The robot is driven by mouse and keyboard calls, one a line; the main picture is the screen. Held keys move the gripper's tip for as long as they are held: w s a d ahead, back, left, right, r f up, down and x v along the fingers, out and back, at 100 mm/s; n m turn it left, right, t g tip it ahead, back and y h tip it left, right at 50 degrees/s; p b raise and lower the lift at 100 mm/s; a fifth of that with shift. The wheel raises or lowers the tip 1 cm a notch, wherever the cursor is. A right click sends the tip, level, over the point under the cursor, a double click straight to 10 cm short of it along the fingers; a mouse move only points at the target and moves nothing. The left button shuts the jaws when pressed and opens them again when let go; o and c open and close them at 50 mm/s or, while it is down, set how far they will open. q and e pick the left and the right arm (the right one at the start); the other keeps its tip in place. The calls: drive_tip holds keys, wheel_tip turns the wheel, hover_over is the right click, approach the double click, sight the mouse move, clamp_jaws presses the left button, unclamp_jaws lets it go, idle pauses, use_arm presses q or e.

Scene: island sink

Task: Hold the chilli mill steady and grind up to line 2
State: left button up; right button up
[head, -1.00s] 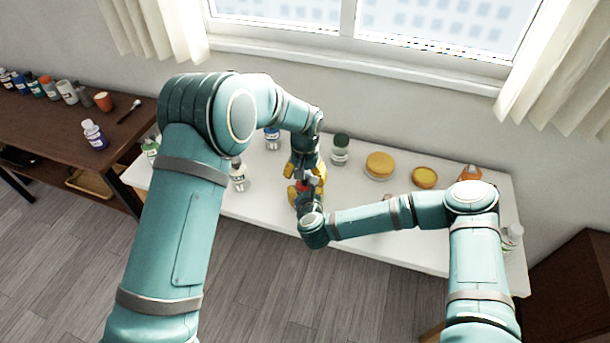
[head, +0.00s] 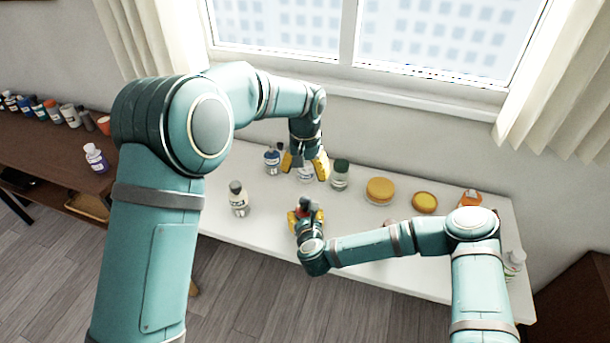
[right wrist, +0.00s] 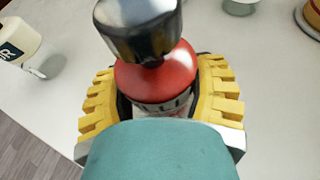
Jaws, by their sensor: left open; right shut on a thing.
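The chilli mill (right wrist: 160,80) stands between the yellow fingers of my right gripper (right wrist: 160,105) in the right wrist view, with a red upper body and a shiny dark metal cap on top. In the head view the mill (head: 305,203) shows only as a small dark and red top. My right gripper (head: 305,216) is shut on its body, low over the white table. My left gripper (head: 306,166) is open, raised behind and above the mill and apart from it. The mill's lower part and any line marks are hidden.
A brown side table (head: 60,150) holds several bottles at left.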

idle(0.4)
drive_tip(key=o, duration=1.3)
drive_tip(key=shift+o, duration=0.2)
